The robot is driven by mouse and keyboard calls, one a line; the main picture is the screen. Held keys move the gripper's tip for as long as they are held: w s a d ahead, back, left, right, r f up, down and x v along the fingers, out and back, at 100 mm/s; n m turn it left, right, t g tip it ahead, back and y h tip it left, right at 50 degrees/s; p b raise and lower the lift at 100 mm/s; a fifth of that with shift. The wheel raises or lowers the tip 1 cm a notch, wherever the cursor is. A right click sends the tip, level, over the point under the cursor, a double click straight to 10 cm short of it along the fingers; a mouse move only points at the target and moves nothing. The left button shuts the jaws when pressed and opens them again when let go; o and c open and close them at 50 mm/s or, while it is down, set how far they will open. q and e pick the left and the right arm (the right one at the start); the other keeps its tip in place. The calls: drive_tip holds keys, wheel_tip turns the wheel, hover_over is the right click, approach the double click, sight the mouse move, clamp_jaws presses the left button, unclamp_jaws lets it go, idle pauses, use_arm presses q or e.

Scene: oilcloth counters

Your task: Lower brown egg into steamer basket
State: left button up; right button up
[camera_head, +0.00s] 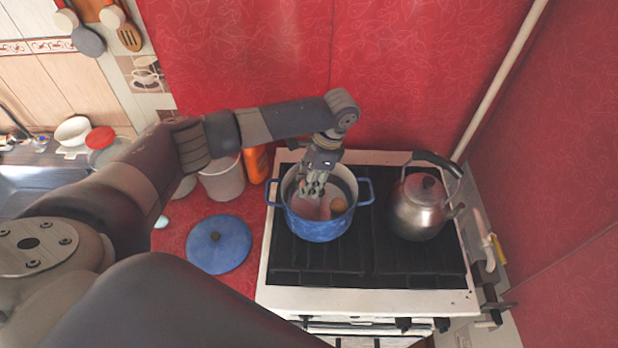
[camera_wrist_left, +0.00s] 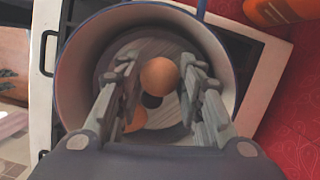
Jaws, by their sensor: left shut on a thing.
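My left gripper (camera_head: 313,190) reaches down into the blue pot (camera_head: 318,228) on the stove. In the left wrist view, its fingers (camera_wrist_left: 158,76) are shut on a brown egg (camera_wrist_left: 159,74), one finger on each side. A grey round surface, apparently the steamer basket (camera_wrist_left: 166,114), lies below inside the pot (camera_wrist_left: 73,72). A second brown egg (camera_wrist_left: 135,120) lies there, partly hidden by the left finger. An egg (camera_head: 338,205) shows at the right inside the pot in the head view. The gap under the held egg cannot be judged. My right gripper is not in view.
A metal kettle (camera_head: 420,208) stands right of the pot on the stove (camera_head: 365,296). A blue lid (camera_head: 219,245) lies on the red counter at left. A pale bin-like container (camera_head: 222,180) and an orange bottle (camera_head: 256,164) stand behind it. The front burner area is clear.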

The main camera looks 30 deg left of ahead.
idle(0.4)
use_arm(q)
drive_tip(key=shift+f, duration=0.2)
idle(0.3)
drive_tip(key=o, duration=0.8)
drive_tip(key=shift+c, duration=0.2)
drive_tip(key=shift+r, duration=0.1)
